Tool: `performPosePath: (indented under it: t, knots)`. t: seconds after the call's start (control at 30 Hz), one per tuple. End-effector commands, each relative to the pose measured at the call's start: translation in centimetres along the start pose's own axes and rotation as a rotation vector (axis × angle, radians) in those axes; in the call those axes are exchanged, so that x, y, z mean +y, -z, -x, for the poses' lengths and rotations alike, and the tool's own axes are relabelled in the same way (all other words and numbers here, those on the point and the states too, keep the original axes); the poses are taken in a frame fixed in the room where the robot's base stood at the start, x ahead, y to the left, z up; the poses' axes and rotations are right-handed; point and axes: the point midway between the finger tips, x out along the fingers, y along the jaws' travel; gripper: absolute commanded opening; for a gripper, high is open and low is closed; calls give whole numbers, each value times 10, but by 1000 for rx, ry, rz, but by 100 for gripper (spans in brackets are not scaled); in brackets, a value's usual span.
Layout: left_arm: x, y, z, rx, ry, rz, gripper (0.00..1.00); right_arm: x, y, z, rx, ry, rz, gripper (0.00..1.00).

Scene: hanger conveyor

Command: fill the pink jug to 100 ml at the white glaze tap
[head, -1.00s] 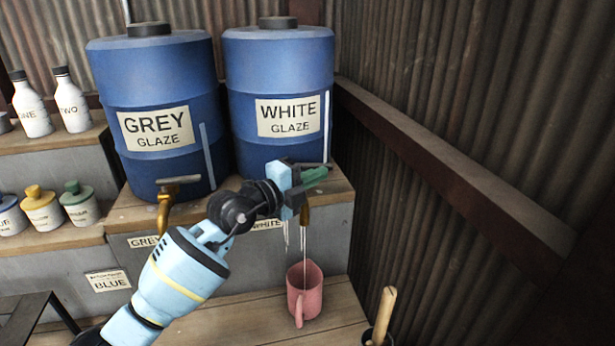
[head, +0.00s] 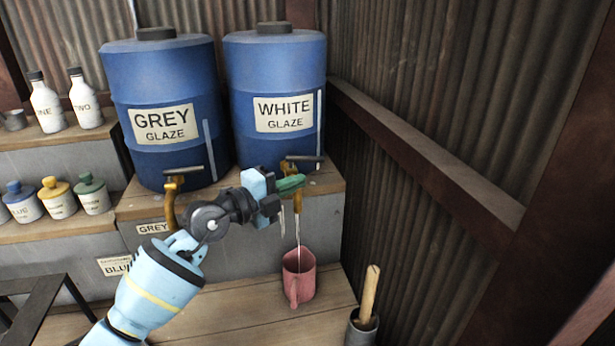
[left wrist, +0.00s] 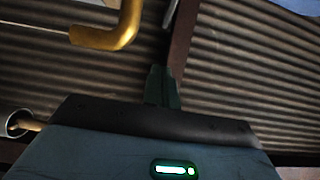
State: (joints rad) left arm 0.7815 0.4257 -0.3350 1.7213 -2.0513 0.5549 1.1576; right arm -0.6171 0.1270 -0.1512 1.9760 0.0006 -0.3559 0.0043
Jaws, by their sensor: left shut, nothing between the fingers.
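The pink jug (head: 306,284) stands upright on the wooden shelf under the brass white glaze tap (head: 297,199). A thin pale stream runs from the tap down into the jug. The jug's liquid level cannot be made out. The tap's dark crossbar handle (head: 304,159) shows above my left gripper (head: 291,184). The gripper is shut and empty, in front of the tap and just below the handle. In the left wrist view its closed fingers (left wrist: 162,87) are near the brass spout (left wrist: 113,36), with a thin stream at the left. My right gripper is out of view.
The white glaze barrel (head: 275,75) and grey glaze barrel (head: 165,80) stand behind, with the grey glaze tap (head: 171,196) to the left. A grey pot (head: 361,328) holding a wooden handle stands right of the jug. A corrugated wall (head: 420,180) bounds the right side.

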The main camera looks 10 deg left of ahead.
Motion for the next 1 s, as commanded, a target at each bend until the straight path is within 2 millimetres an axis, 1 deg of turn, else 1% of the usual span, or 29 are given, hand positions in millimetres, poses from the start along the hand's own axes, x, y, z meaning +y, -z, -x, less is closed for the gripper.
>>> performPosePath:
  t: [0.03,0.2,0.3,0.4,0.67,0.9,1.0]
  knots:
    - [-1,1,11,-1,0,-2,0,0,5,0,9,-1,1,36]
    - [0,3,38,1,-2,-2,0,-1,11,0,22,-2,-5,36]
    - [1,4,49,0,-2,0,0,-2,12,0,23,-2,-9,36]
    - [1,4,56,0,-2,0,0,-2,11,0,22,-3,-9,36]
    - [0,5,59,-1,0,0,0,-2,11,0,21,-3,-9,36]
    - [-9,8,56,-25,20,-5,0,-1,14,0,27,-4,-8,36]
    - [-9,7,58,-44,18,-5,0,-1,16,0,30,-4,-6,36]
